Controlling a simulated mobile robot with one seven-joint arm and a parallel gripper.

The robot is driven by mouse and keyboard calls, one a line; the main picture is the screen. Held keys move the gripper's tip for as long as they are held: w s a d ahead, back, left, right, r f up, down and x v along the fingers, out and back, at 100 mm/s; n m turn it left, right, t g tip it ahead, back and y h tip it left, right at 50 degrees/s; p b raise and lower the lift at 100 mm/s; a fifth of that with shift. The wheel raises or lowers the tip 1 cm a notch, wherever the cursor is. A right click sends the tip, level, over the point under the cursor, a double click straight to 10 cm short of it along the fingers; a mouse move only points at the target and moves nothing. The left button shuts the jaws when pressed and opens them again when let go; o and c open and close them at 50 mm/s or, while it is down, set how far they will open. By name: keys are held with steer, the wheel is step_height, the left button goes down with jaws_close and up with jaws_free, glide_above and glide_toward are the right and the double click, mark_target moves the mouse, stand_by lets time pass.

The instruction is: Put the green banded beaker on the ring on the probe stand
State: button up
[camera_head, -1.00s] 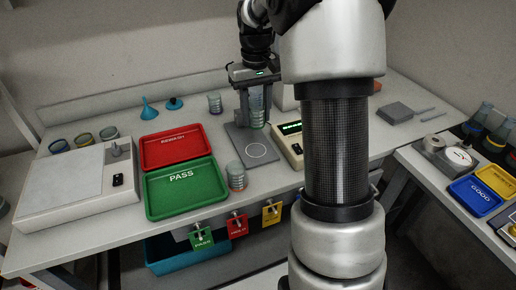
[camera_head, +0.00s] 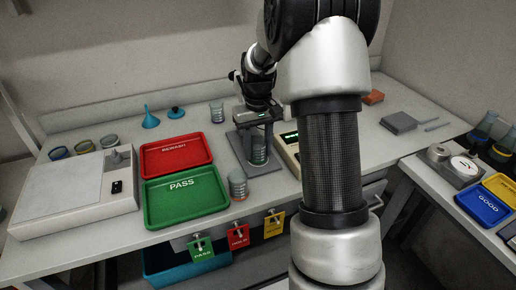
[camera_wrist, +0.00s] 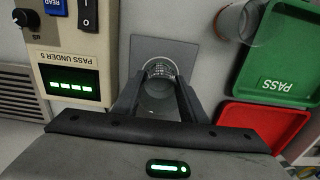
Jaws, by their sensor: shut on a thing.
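My gripper (camera_head: 259,142) is shut on the green banded beaker (camera_head: 259,155) and holds it upright over the grey plate of the probe stand (camera_head: 268,168). In the wrist view the beaker (camera_wrist: 158,76) sits between the two fingers, over the plate (camera_wrist: 180,55). I cannot tell whether the beaker's base touches the plate.
Another beaker (camera_head: 238,184) stands close to the plate's left, beside the green PASS tray (camera_head: 185,215). The red REWASH tray (camera_head: 150,165) lies behind it. A meter box (camera_head: 288,155) with a lit display is close on the right. A beaker (camera_head: 217,113) stands behind.

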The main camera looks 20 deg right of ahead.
steer(key=shift+f, duration=0.15)
steer(key=o, duration=1.1)
